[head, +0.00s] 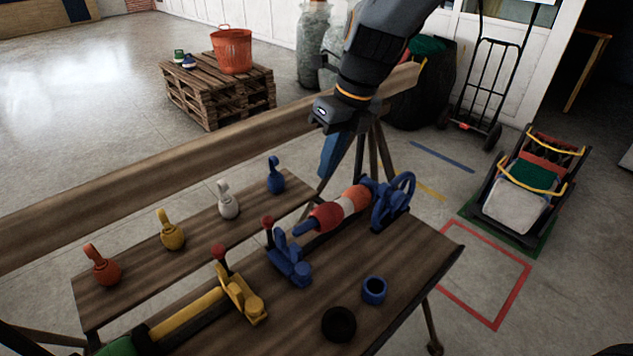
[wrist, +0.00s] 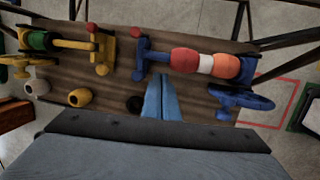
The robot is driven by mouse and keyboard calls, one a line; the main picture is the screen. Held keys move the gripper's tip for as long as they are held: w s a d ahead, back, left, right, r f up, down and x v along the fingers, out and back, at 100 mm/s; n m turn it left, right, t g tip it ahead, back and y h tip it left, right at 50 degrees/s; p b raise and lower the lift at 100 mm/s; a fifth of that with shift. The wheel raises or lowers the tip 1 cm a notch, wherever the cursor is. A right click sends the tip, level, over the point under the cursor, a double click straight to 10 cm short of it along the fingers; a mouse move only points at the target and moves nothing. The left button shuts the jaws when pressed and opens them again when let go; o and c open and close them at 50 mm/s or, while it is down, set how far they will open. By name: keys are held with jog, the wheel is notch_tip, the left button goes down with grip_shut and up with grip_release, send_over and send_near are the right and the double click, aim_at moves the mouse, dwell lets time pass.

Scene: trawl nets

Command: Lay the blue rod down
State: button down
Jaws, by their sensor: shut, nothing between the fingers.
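No separate loose blue rod shows. A blue bracket (head: 289,262) stands on the wooden bench with a red-knobbed lever (head: 268,223) standing up from its left side; the bracket also shows in the wrist view (wrist: 141,62). A blue axle end (head: 305,228) pokes from an orange and white roller (head: 339,208) beside this bracket. My gripper (head: 327,172) has blue fingers and hangs behind the roller in the head view. In the wrist view its fingertips (wrist: 163,80) are together and empty, apart from the bracket.
A blue handwheel (head: 393,200) stands at the roller's right end. A yellow bracket (head: 240,296) with another red knob stands to the left. A black ring (head: 339,323) and a blue cup (head: 374,290) sit in front. Several coloured hooked weights line the back shelf.

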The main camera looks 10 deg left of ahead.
jog(key=p+x, duration=0.2)
jog(key=x, duration=1.2)
